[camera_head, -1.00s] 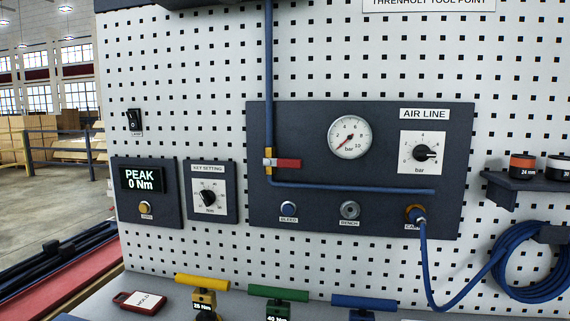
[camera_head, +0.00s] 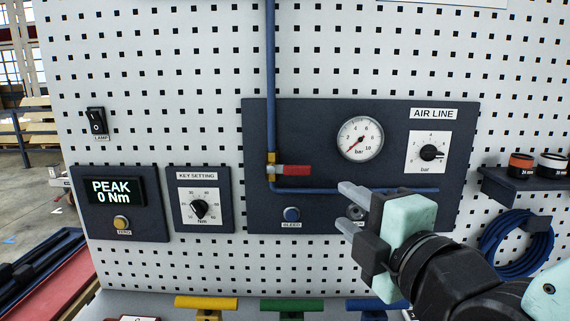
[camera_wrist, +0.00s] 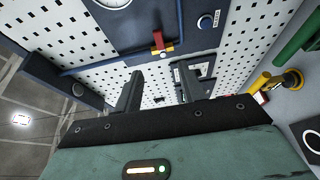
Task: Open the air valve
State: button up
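The air valve has a red lever handle (camera_head: 291,170) on a brass fitting, on the blue pipe (camera_head: 271,80) of the dark air line panel. The lever lies horizontal, pointing right, across the upright pipe. In the wrist view the red lever (camera_wrist: 158,40) shows ahead, above the fingers. My gripper (camera_head: 346,207) is to the right of and below the lever, in front of the panel. Its two fingers are apart with nothing between them. The round gauge (camera_head: 360,138) needle points to the low end. My gripper hides the lower right of the panel.
The pressure knob (camera_head: 429,153) is at the panel's right, and the bleed button (camera_head: 291,214) is below the lever. A shelf with sockets (camera_head: 520,172) and a coiled blue hose (camera_head: 510,245) are at right. Yellow, green and blue T-handles (camera_head: 291,304) stand along the bottom.

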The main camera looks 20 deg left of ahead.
aim_at(300, 171)
jog(key=p+x, duration=0.4)
jog(key=x, duration=1.3)
jog(key=shift+w+a, duration=0.1)
jog(key=shift+w, duration=0.05)
grip_shut()
